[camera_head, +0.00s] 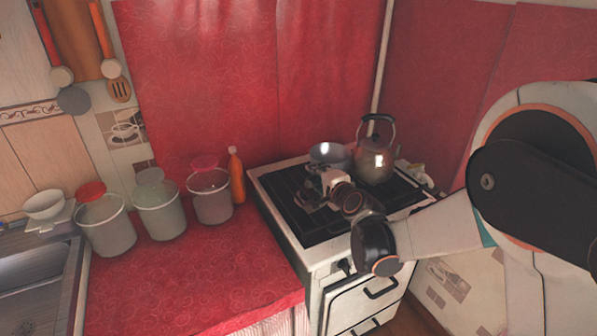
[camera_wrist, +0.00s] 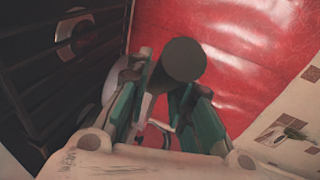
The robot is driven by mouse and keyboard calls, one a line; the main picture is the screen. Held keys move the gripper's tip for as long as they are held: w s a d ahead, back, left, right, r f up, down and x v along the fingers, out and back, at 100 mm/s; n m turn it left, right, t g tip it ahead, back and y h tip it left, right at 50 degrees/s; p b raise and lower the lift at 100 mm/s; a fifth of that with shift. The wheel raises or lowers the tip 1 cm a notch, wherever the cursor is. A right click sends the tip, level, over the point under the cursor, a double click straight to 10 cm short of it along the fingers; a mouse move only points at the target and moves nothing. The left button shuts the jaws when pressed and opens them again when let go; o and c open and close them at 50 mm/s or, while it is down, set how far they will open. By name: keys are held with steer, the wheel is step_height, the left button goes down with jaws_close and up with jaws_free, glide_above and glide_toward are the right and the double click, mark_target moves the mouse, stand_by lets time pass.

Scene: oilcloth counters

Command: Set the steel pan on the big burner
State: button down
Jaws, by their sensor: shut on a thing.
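The steel pan (camera_head: 328,153) shows as a round grey metal vessel at the back left of the stove in the head view. My gripper (camera_head: 321,181) is directly in front of it, low over the stove top, and covers the handle side. In the wrist view, my gripper (camera_wrist: 166,92) has its green fingers shut on the dark round pan handle (camera_wrist: 184,60), whose end faces the camera. The pan's body is mostly hidden there. A round burner (camera_wrist: 75,40) shows at the upper left of the wrist view. I cannot tell whether the pan touches the stove.
A shiny kettle (camera_head: 374,165) stands on the stove (camera_head: 283,203) just right of the pan. An orange bottle (camera_head: 236,178) and several lidded tubs stand on the red counter (camera_head: 215,262) to the left. A red wall covering is close behind the stove.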

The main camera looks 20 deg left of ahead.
steer(key=s+a, duration=0.1)
steer(key=a, duration=0.4)
step_height(320, 180, down, 7)
steer(key=b, duration=0.3)
steer(key=shift+s+r+n+y+b, duration=0.2)
steer(key=shift+n+y+b, duration=0.1)
steer(key=shift+y, duration=0.1)
steer(key=shift+f+b, duration=0.45)
steer(key=shift+f, duration=0.1)
stand_by(0.3)
steer(key=c, duration=1.3)
jaws_free()
steer(key=shift+c, duration=0.2)
steer(key=shift+s, duration=0.1)
